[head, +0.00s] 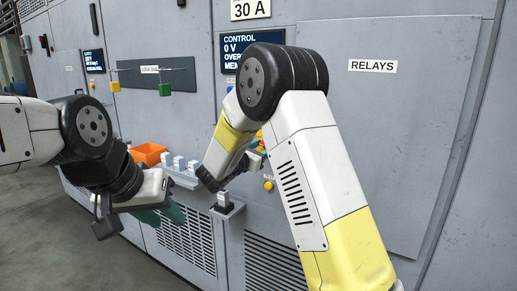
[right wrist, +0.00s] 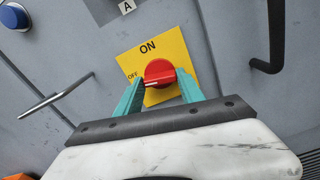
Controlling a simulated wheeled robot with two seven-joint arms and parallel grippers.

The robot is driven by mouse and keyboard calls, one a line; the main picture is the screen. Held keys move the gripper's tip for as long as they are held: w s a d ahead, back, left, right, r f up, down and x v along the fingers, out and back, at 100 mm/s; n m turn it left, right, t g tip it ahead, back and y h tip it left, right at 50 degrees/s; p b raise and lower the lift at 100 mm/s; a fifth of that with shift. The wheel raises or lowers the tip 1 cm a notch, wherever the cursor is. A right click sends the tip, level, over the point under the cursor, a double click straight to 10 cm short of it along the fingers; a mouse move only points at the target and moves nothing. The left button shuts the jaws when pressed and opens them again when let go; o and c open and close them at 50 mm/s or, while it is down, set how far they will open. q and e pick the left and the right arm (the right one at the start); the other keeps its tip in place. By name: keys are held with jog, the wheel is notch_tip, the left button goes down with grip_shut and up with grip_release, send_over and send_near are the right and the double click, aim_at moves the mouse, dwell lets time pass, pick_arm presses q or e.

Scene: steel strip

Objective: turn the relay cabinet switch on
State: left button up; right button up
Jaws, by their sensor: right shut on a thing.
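The switch is a red rotary knob (right wrist: 159,73) on a yellow plate (right wrist: 168,45) marked ON and OFF, on a grey cabinet face. A pale mark on the knob's edge lies on the OFF side. The teal fingers of my right gripper (right wrist: 158,88) stand on either side of the knob, shut on it. In the head view my right arm hides the knob. My left gripper (head: 162,212), with teal fingers, hangs in front of the cabinet at the lower left, away from the switch; its finger gap is unclear.
A black handle (right wrist: 274,40) and a metal rod (right wrist: 55,96) flank the switch, with a blue knob (right wrist: 14,16) at the upper left. The head view shows an orange bin (head: 148,153), a small ledge (head: 183,180) with white blocks, and a RELAYS panel (head: 400,130).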

jog(key=shift+m, duration=7.7)
jog(key=shift+f, duration=0.1)
jog(key=o, duration=1.4)
jog(key=shift+c, duration=0.2)
jog(key=v, duration=0.8)
